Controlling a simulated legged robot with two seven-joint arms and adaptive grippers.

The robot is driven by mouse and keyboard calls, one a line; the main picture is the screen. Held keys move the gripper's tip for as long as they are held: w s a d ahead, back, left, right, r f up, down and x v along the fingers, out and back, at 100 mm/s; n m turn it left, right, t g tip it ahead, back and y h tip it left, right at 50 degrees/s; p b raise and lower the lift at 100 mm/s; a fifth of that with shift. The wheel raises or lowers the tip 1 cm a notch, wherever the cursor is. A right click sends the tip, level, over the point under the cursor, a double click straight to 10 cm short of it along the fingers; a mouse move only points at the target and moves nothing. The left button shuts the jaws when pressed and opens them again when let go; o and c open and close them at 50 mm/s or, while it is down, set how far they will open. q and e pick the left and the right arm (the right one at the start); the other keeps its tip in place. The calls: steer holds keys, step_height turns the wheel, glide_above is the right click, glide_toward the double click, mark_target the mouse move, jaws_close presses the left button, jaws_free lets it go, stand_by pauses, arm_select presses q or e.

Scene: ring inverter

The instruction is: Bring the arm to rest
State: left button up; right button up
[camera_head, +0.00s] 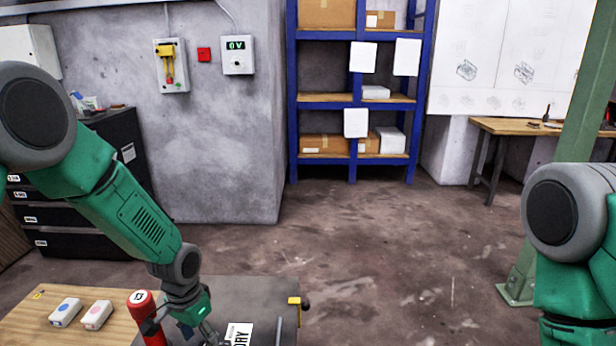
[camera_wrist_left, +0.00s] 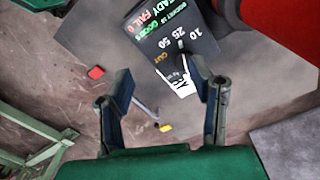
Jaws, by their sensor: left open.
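My left arm comes in from the left in the head view and reaches down to the workbench. My left gripper (camera_head: 200,335) is low over the bench, beside a red cylinder (camera_head: 146,312) marked 13. In the left wrist view my left gripper (camera_wrist_left: 165,95) has its two fingers spread wide with nothing between them. A dark panel with printed text and numbers (camera_wrist_left: 180,40) shows beyond the fingers there. The red cylinder fills the upper right corner of that view (camera_wrist_left: 275,22). My right arm shows only in part at the right edge of the head view; its gripper is out of frame.
Two small white boxes (camera_head: 66,312) (camera_head: 96,315) sit on the wooden bench top (camera_head: 30,320). A yellow clamp-like part (camera_head: 294,301) is at the bench's right edge. A white printed card (camera_head: 238,333) lies near the gripper. Open floor (camera_head: 370,260) spreads beyond the bench.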

arm_select(q)
steer(key=shift+n+h, duration=0.3)
steer(key=shift+n, duration=0.3)
steer(key=s+f, duration=0.2)
steer(key=s, duration=0.2)
steer(key=s+d+f, duration=0.1)
steer(key=s+f, duration=0.2)
steer(key=s, duration=0.1)
steer(key=s+f, duration=0.2)
steer(key=s, duration=0.2)
steer(key=shift+d+f, duration=0.2)
steer(key=shift+f, duration=0.05)
steer(key=s+a+n+y, duration=0.1)
steer(key=s+a+n, duration=0.1)
steer(key=s, duration=1.7)
steer(key=shift+a+f+n+t, duration=0.3)
steer(key=shift+a+f, duration=0.05)
steer(key=shift+a, duration=0.4)
steer(key=shift+w, duration=0.1)
